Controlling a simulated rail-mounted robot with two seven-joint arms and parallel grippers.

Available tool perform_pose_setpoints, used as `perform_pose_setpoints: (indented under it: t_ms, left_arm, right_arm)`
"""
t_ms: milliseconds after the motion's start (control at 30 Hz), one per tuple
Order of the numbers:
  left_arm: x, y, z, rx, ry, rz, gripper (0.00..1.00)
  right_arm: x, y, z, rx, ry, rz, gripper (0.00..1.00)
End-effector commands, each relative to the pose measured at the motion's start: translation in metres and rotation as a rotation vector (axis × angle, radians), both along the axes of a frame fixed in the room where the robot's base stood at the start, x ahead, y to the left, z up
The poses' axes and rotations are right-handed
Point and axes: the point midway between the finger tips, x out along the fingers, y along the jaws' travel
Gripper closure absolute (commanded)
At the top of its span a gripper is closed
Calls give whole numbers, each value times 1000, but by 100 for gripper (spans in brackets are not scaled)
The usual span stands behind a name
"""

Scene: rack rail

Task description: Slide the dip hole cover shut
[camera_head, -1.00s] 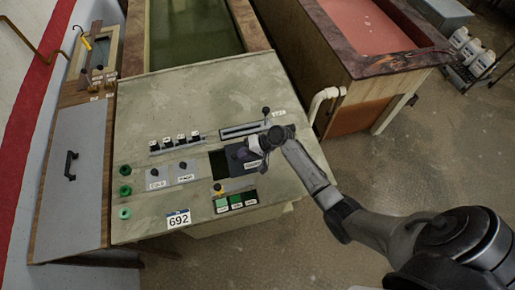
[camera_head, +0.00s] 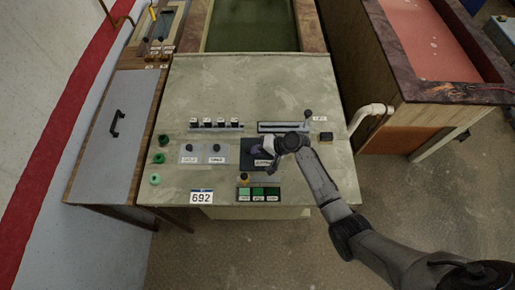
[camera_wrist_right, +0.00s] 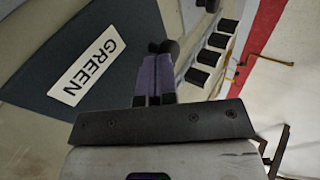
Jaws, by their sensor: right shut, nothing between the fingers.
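The dip hole cover (camera_head: 248,156) is a dark slate plate with a white label reading GREEN, set in the sloped control panel. No black opening shows beside it in the head view. In the right wrist view the cover (camera_wrist_right: 115,88) fills the left side. My right gripper (camera_head: 267,147) is over the cover's right part, partly hiding it. In the right wrist view its fingers (camera_wrist_right: 156,75) are shut with nothing between them. A dark round knob (camera_wrist_right: 170,46) shows at the fingertips; I cannot tell if they touch. My left gripper is not in view.
Around the cover are two knobs on grey plates (camera_head: 204,153), a row of black switches (camera_head: 216,123), a slotted lever (camera_head: 285,127) and green buttons (camera_head: 259,192). A white pipe (camera_head: 372,112) stands right of the panel.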

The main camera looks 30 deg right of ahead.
Motion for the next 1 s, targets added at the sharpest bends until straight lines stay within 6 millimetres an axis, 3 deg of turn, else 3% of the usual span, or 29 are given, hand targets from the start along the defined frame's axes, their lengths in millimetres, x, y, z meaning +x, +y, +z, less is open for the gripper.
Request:
perform_pose_setpoints:
  t_ms: [133, 600, 1000]
  left_arm:
    - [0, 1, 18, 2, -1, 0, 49]
    - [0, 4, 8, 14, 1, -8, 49]
    - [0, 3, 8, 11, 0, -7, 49]
  right_arm:
    - [-12, -15, 9, -5, 3, 3, 100]
    - [-48, -70, 54, -6, 0, 3, 100]
    - [-57, -82, 65, -4, 0, 3, 100]
